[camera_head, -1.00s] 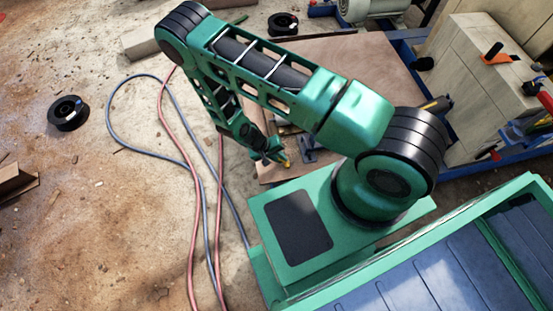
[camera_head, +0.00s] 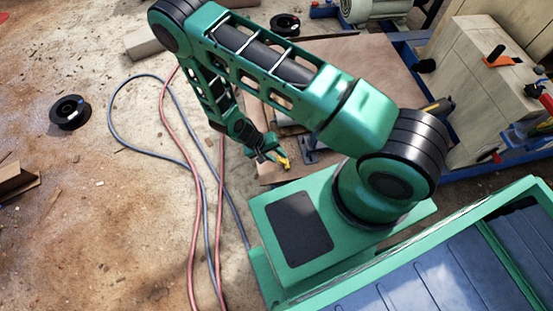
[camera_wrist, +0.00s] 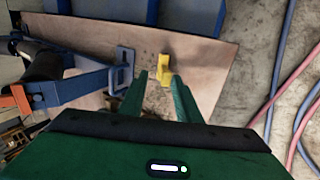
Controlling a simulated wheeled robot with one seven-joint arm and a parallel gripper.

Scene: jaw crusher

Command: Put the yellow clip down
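The yellow clip (camera_wrist: 165,68) rests on the brown board (camera_wrist: 205,65), just beyond my fingertips in the wrist view. In the head view the yellow clip (camera_head: 283,163) shows at the board's near left edge, beside the end of my gripper (camera_head: 268,157). My gripper (camera_wrist: 160,78) has its two green fingers apart, with a clear gap between them. The clip lies in line with that gap and looks free of both fingers. The fingers' exact height over the board is hard to tell.
A blue metal bracket (camera_wrist: 122,70) stands left of the clip in the wrist view. Red and blue cables (camera_head: 190,180) run over the concrete left of my gripper. A black spool (camera_head: 68,112) lies on open floor at left.

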